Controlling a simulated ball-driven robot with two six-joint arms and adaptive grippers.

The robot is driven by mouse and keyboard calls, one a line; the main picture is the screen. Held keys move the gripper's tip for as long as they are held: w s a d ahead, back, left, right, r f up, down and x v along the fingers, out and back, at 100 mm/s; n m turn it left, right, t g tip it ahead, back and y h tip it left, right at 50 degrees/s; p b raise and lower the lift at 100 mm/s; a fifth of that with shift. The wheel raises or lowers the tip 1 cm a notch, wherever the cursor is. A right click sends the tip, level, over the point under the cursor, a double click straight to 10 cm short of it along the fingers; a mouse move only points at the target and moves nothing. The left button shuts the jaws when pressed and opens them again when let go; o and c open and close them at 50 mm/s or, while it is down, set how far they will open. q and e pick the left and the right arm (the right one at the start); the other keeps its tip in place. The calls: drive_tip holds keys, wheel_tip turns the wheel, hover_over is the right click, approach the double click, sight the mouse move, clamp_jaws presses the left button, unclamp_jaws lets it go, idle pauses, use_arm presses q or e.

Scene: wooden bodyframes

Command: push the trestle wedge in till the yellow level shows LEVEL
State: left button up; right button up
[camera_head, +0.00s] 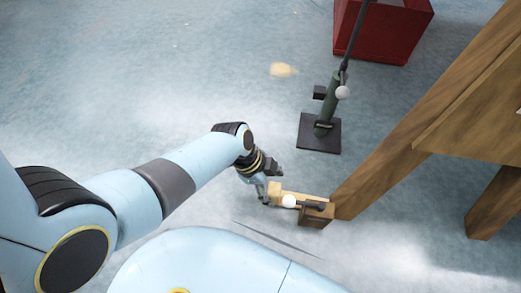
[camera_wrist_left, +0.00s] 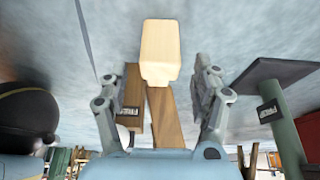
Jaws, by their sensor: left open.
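The pale wooden wedge (camera_head: 305,195) lies low at the foot of the brown trestle leg (camera_head: 372,165), beside a small brown block (camera_head: 317,219). My left gripper (camera_head: 272,187) is at the wedge's outer left end. In the left wrist view the wedge (camera_wrist_left: 160,45) shows as a pale block between the two spread fingers, with gaps on both sides. The brown wood (camera_wrist_left: 165,118) lies behind it. I cannot tell whether the gripper touches the wedge. No yellow level or its reading can be made out. My right gripper is in neither view.
A white ball (camera_head: 289,201) on a dark rod sits close beside the wedge. A green post on a dark square base (camera_head: 318,140) stands behind, with a red bin (camera_head: 385,35) farther back.

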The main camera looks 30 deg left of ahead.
use_arm(q)
drive_tip(key=v, duration=0.9)
drive_tip(key=shift+f, duration=0.1)
